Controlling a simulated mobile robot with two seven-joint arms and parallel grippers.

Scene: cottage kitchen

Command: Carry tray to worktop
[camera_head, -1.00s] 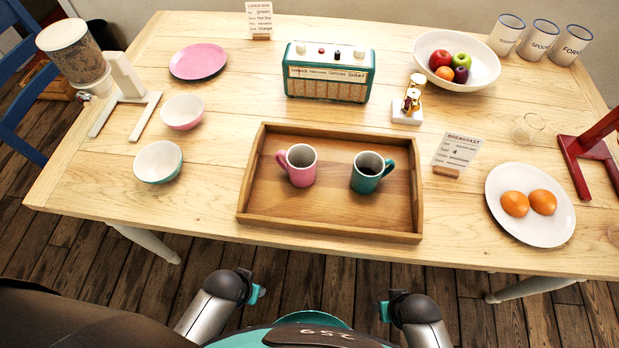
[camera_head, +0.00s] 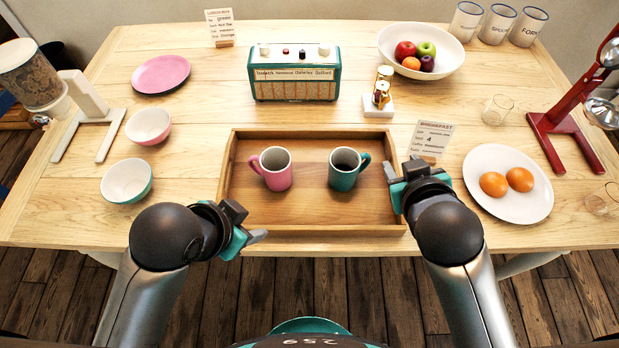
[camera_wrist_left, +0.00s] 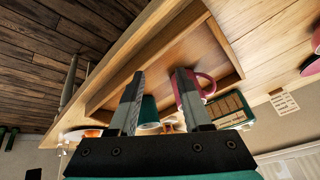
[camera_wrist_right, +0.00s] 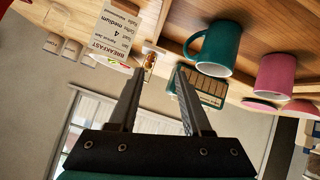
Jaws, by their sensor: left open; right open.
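A wooden tray (camera_head: 312,222) lies on the table near its front edge. A pink mug (camera_head: 277,172) and a teal mug (camera_head: 344,172) stand upright in it. My left gripper (camera_head: 257,238) is open and empty by the tray's front left corner, and the tray shows beyond its fingers in the left wrist view (camera_wrist_left: 163,50). My right gripper (camera_head: 402,168) is open at the tray's right side, covering part of that wall in the head view. The right wrist view shows the teal mug (camera_wrist_right: 218,48) beside its fingers. I cannot tell whether either gripper touches the tray.
A breakfast card (camera_head: 431,138) stands just beyond my right gripper, with a plate of oranges (camera_head: 508,211) to its right. Bowls (camera_head: 127,182) sit left of the tray.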

